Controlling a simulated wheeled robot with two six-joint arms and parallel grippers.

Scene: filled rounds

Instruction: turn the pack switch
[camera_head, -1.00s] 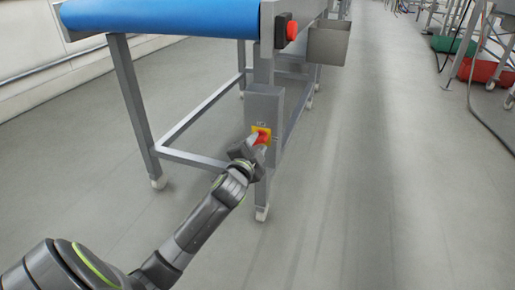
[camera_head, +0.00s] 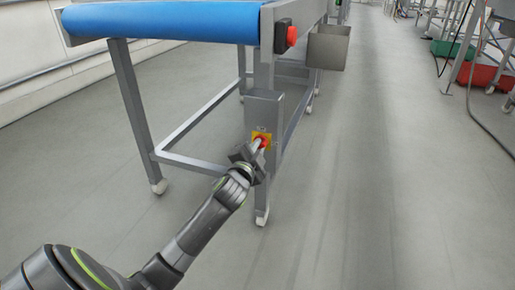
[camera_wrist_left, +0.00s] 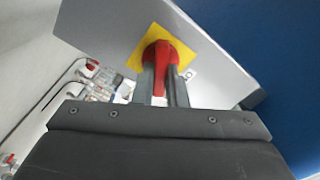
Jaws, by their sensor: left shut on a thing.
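The pack switch is a red rotary handle (camera_wrist_left: 159,62) on a yellow plate (camera_wrist_left: 196,50), fixed to a grey box (camera_head: 264,108) on the conveyor's leg. In the head view the yellow plate (camera_head: 257,134) shows just past my left gripper. My left gripper (camera_head: 261,146) reaches the switch from the lower left. In the left wrist view its two fingers (camera_wrist_left: 160,85) stand on either side of the red handle, shut on it. The wrist appears tilted relative to the box. My right gripper is out of view.
The blue-belted conveyor (camera_head: 165,21) stands above the box on grey legs with casters. A red button (camera_head: 291,36) and a grey metal bin (camera_head: 327,47) are at its end. Green (camera_head: 452,47) and red crates (camera_head: 482,74) lie at the far right. The floor between is clear.

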